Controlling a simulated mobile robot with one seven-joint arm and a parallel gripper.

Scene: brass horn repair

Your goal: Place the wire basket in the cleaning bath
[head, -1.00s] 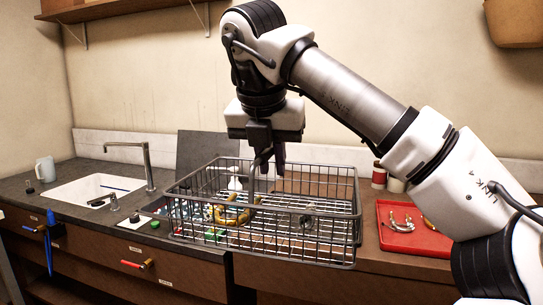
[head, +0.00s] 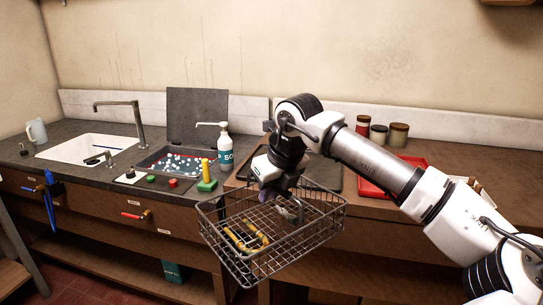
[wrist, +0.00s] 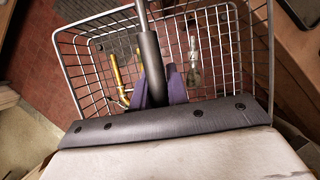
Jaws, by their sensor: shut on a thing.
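The wire basket (head: 270,262) hangs in the air in front of the counter's front edge, tilted in the head view. My gripper (head: 272,192) is shut on the basket's handle, whose dark grip (wrist: 151,65) shows between the fingers in the wrist view. Inside the basket lie brass tubes (head: 240,241) and a silvery part (head: 287,212). The cleaning bath (head: 146,160) is a sunken basin with blue liquid and white foam, to the left of the basket. Its dark lid (head: 197,116) stands open behind it.
A soap bottle (head: 225,149) and a green block with a yellow handle (head: 207,176) stand right of the bath. A white sink (head: 85,150) with a faucet (head: 137,122) lies farther left. A red tray (head: 375,183) and jars (head: 379,134) are at right.

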